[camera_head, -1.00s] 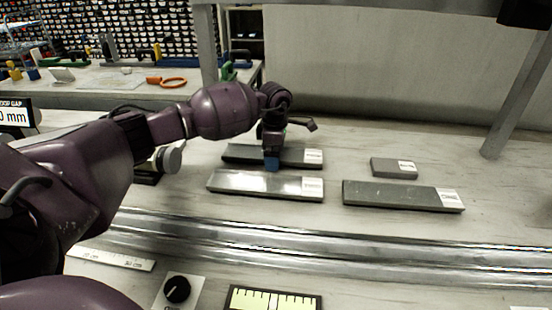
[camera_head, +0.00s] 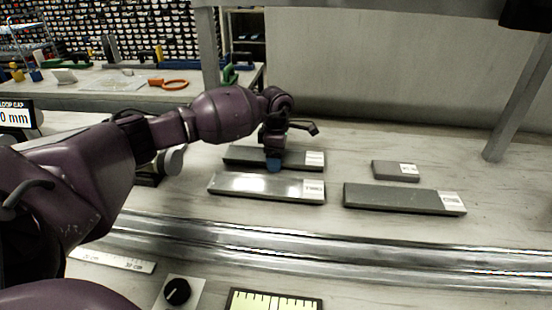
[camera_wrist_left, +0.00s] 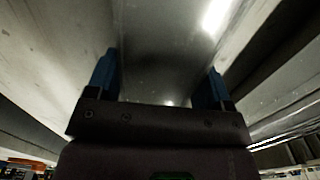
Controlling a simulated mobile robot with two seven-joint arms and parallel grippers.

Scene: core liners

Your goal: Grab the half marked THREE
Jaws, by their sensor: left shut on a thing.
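Several grey liner pieces with white end labels lie on the bench. A dark rear bar (camera_head: 240,155) lies behind a paler, shiny bar (camera_head: 245,185). A long grey bar (camera_head: 390,197) and a short block (camera_head: 385,169) lie to the right. The label print is too small to read surely. My left gripper (camera_head: 273,164) points down at the rear bar, with a blue fingertip at its near side. In the left wrist view, the blue fingers (camera_wrist_left: 160,85) stand either side of a grey surface. My left gripper is shut on the rear bar. My right gripper is not visible.
A metal rail (camera_head: 330,249) crosses the bench in front of the bars. A black knob (camera_head: 177,291), a ruler (camera_head: 112,261) and a yellow gauge panel (camera_head: 273,302) lie nearer. A grey post (camera_head: 518,95) stands at the right.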

